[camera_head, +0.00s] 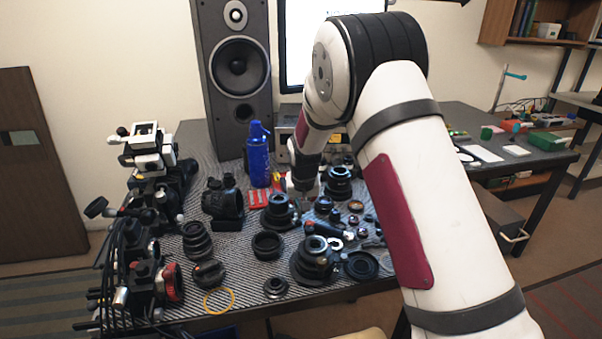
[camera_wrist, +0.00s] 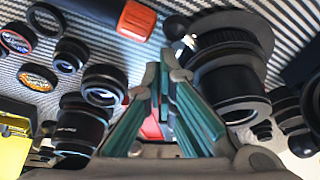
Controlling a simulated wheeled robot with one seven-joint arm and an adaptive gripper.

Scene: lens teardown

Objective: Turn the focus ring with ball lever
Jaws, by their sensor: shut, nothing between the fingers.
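A dark lens (camera_wrist: 228,72) with a wide stepped ring stands at the right in the wrist view. A small dark ball (camera_wrist: 177,27) on a short stub sticks out from its ring side, toward the upper middle. In the head view this appears to be the lens (camera_head: 278,210) just left of my gripper (camera_head: 304,200). In the wrist view my gripper (camera_wrist: 165,65) has its green-padded fingers shut with nothing between them. The fingertips are beside the lens, below the ball in the picture. They look apart from the ball, though contact is hard to judge.
An orange-ended black tool (camera_wrist: 136,18) lies close by in the wrist view. Several small lenses and rings crowd the left there. A blue bottle (camera_head: 258,155) and a speaker (camera_head: 236,75) stand behind in the head view. The striped mat has little free room.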

